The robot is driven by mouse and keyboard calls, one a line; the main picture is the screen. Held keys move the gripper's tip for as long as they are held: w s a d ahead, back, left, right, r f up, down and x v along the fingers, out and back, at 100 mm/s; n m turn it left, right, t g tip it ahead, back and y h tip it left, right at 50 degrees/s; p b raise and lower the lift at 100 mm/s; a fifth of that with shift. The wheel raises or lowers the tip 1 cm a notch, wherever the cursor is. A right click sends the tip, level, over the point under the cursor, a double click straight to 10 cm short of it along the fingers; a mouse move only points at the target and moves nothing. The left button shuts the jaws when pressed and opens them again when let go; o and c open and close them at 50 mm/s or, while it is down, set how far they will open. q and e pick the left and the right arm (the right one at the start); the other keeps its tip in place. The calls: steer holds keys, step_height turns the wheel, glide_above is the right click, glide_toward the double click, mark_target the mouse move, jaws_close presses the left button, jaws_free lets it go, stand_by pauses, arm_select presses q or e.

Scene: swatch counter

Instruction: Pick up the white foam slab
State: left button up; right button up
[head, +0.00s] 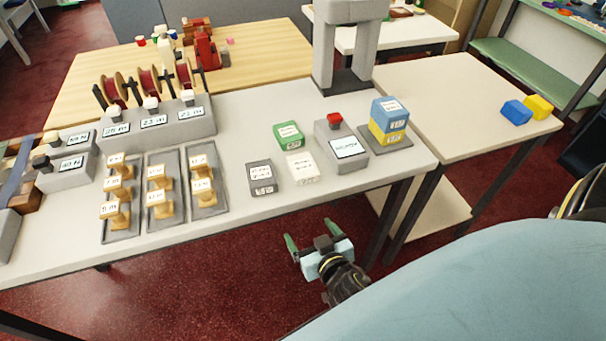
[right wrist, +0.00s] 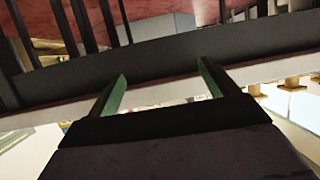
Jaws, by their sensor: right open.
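The white foam slab (head: 303,168) lies flat on the white counter near its front edge, with a printed label. A dark grey slab (head: 262,177) lies to its left and a green slab (head: 289,134) behind it. My right gripper (head: 309,230) is open and empty, in front of the counter's front edge and below the white slab in the picture. In the right wrist view, the green fingers (right wrist: 162,92) are apart with nothing between them. The white slab cannot be made out in that view. My left gripper is not in view.
A grey box with a red button (head: 345,148) stands right of the white slab. Blue and yellow blocks (head: 389,117) are stacked on a grey plate beyond it. Trays with wooden-handled stamps (head: 159,188) are to the left. The counter's front edge (head: 225,222) lies between gripper and slabs.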

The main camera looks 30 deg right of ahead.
steer(key=m+t+h, duration=0.1)
steer(key=t, duration=0.1)
glide_toward(303, 164)
steer(key=w, duration=0.1)
steer(key=w+f, duration=0.1)
steer(key=w, duration=0.2)
steer(key=shift+d+f, duration=0.2)
steer(key=shift+f, duration=0.2)
steer(key=shift+w+d+h, duration=0.1)
steer(key=shift+w+h, duration=0.3)
steer(key=x, duration=0.5)
steer(key=shift+r, duration=0.1)
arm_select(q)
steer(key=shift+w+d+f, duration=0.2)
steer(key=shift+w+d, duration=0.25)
arm_select(e)
steer(key=shift+c, duration=0.5)
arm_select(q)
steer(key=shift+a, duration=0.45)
arm_select(e)
steer(key=c, duration=1)
